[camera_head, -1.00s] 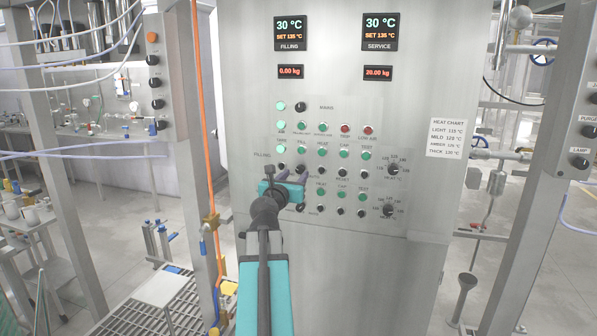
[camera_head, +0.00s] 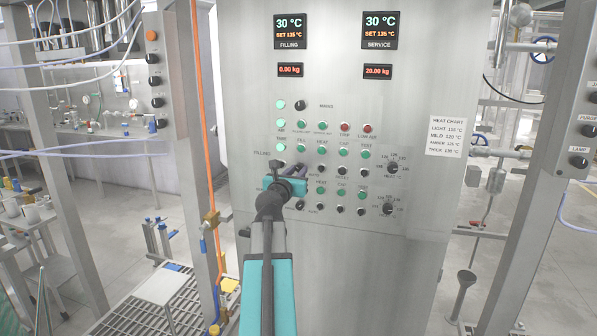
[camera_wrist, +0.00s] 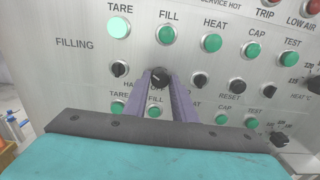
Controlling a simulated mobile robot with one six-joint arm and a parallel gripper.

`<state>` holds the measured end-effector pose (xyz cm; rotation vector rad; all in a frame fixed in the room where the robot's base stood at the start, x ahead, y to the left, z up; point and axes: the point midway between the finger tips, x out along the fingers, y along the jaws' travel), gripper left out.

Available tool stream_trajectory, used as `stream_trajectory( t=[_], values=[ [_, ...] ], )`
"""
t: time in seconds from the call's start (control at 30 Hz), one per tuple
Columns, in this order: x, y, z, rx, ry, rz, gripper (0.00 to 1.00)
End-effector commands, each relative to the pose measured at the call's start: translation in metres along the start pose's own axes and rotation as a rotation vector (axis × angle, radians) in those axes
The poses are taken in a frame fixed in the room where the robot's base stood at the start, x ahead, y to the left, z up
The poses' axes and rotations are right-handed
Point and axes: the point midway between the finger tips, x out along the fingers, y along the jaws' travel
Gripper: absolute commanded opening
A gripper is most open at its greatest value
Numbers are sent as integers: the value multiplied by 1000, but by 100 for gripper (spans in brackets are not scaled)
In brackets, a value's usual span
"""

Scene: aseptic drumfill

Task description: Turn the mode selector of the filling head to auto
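The filling head's panel (camera_head: 345,275) is a grey steel face with rows of buttons and black knobs. In the wrist view a black knob (camera_wrist: 160,75) sits under the green FILL button, in the row marked FILLING. It appears to be the mode selector, with a pale pointer mark on it. Its lettering is mostly hidden by my fingers. My gripper (camera_wrist: 162,80) has its two purple fingers apart, one on each side of this knob. Whether they touch it I cannot tell. In the head view my gripper (camera_head: 292,171) is at the panel's lower left button rows.
Another black knob (camera_wrist: 118,70) is close on the left, and a RESET knob (camera_wrist: 235,87) is to the right. Green buttons lie just below, partly behind the fingers. An orange hose (camera_head: 200,120) and a steel post stand left of the panel.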

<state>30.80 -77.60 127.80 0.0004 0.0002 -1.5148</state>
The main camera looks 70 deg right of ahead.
Motion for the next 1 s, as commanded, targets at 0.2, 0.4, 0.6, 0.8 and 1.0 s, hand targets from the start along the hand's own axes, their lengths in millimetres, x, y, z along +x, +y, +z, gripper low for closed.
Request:
stream_trajectory(
  t=[0.2, 0.4, 0.6, 0.8, 1.0],
  values=[
    [3, -1, 0, 8, -1, 0, 2],
    [0, -2, -1, 31, 0, -2, 2],
    [0, -2, -1, 49, 1, -2, 2],
    [0, -1, -1, 75, 1, -1, 2],
    [0, -1, -1, 142, 0, -1, 2]
  ],
)
